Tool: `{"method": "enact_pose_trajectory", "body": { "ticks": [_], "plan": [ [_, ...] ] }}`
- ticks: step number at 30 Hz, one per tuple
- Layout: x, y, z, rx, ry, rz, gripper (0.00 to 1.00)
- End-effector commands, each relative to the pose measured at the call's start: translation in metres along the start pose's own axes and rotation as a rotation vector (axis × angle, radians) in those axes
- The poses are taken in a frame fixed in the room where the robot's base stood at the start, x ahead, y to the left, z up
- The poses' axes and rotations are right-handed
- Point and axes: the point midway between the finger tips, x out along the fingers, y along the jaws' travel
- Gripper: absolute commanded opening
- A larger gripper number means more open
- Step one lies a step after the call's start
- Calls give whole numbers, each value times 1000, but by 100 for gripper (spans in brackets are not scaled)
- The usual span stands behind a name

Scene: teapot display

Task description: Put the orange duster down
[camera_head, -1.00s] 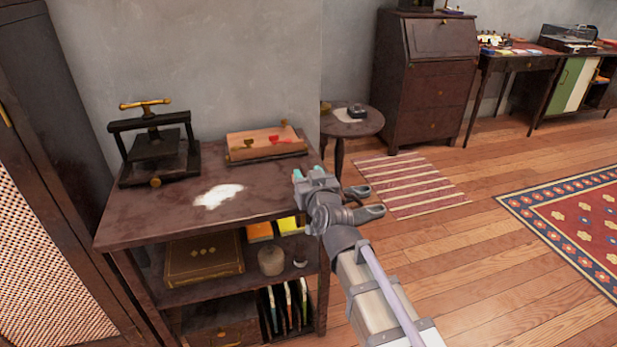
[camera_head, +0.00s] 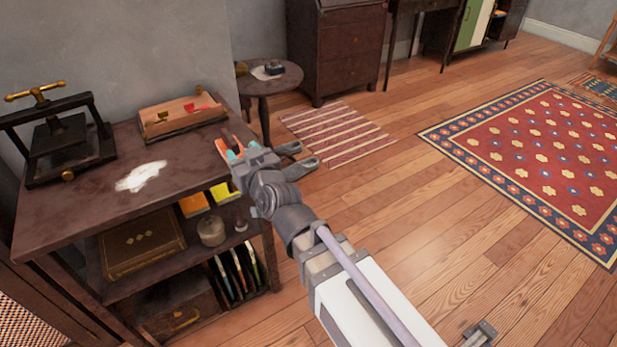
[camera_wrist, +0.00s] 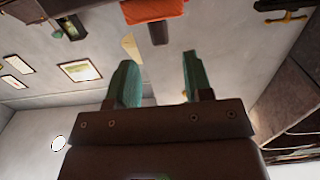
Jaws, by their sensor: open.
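The orange duster (camera_wrist: 154,10) shows at the top edge of the wrist view, partly cut off by the frame. Its dark handle (camera_wrist: 158,33) points toward my gripper. My gripper (camera_wrist: 159,65) is open, with its two teal fingers apart and nothing between them. The handle shows beyond the fingertips, clear of both in the picture. In the head view, my gripper (camera_head: 239,151) is at the right end of the dark shelf table (camera_head: 75,215). A small orange-brown piece shows just behind the fingers there, too little to identify.
On the tabletop are a black press (camera_head: 60,140), a wooden tray (camera_head: 180,118) with red items, and a white patch (camera_head: 140,177). A small round table (camera_head: 285,80) stands behind. Open floor with a striped rug (camera_head: 337,133) and a red patterned rug (camera_head: 540,150) lies right.

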Motion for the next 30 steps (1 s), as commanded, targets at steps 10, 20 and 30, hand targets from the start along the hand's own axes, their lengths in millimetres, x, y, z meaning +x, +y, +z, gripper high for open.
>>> {"method": "enact_pose_trajectory", "body": {
  "ticks": [10,20,30],
  "plan": [
    [-139,177,146,221,-968,221,46],
    [-273,225,177,491,-1479,471,46],
    [-273,224,135,487,-1475,465,46]
  ]
}}
